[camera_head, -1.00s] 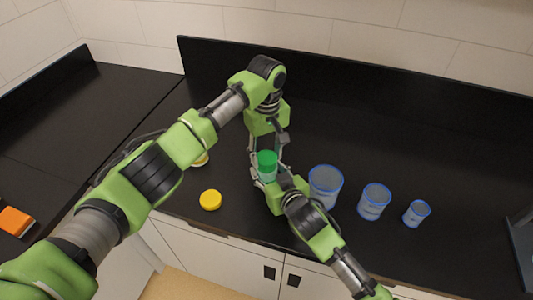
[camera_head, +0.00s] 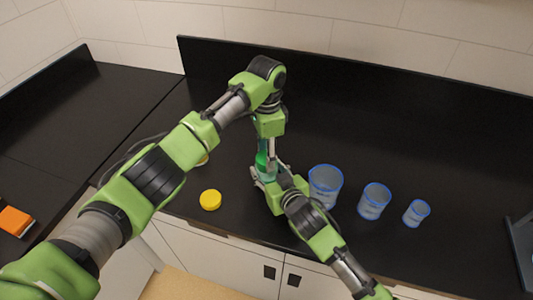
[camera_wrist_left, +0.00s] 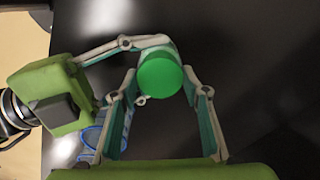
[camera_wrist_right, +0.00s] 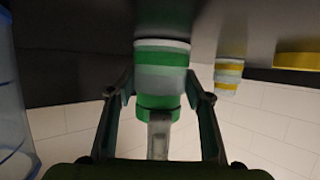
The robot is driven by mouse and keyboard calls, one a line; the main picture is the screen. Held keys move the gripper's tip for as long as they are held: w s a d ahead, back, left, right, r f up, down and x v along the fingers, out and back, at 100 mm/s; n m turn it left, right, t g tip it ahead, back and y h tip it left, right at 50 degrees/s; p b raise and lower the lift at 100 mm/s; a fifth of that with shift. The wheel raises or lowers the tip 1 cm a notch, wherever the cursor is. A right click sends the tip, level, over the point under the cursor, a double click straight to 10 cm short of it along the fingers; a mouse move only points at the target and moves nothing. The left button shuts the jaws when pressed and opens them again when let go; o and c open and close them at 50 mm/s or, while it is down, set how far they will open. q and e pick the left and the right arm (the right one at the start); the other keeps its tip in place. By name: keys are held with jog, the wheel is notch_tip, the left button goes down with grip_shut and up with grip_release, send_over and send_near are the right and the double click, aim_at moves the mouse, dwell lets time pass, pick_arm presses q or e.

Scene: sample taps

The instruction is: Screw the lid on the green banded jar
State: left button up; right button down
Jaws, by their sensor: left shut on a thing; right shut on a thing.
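The green lid (camera_head: 262,159) sits on top of the green banded jar (camera_wrist_right: 161,72), which stands upright on the black counter. In the left wrist view the lid (camera_wrist_left: 158,80) is a round green disc between the fingers of my left gripper (camera_wrist_left: 168,86), which is shut on it from above. My right gripper (camera_wrist_right: 160,92) is shut around the jar from the front, just below the lid; its fingers also show in the left wrist view. The jar is mostly hidden by both grippers in the head view. Whether the lid is fully tight cannot be told.
Three blue-rimmed clear beakers (camera_head: 325,186) stand right of the jar, the nearest close to my right gripper. A yellow lid (camera_head: 210,199) lies left near the front edge. A yellow banded jar (camera_wrist_right: 229,76) is mostly hidden behind my left arm. The counter's back right is clear.

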pick_arm(q)
jog(key=m, duration=1.1)
jog(key=shift+m, duration=0.3)
jog(key=o, duration=1.3)
notch_tip(320, 180, up, 12)
pick_arm(e)
jog(key=c, duration=1)
grip_release()
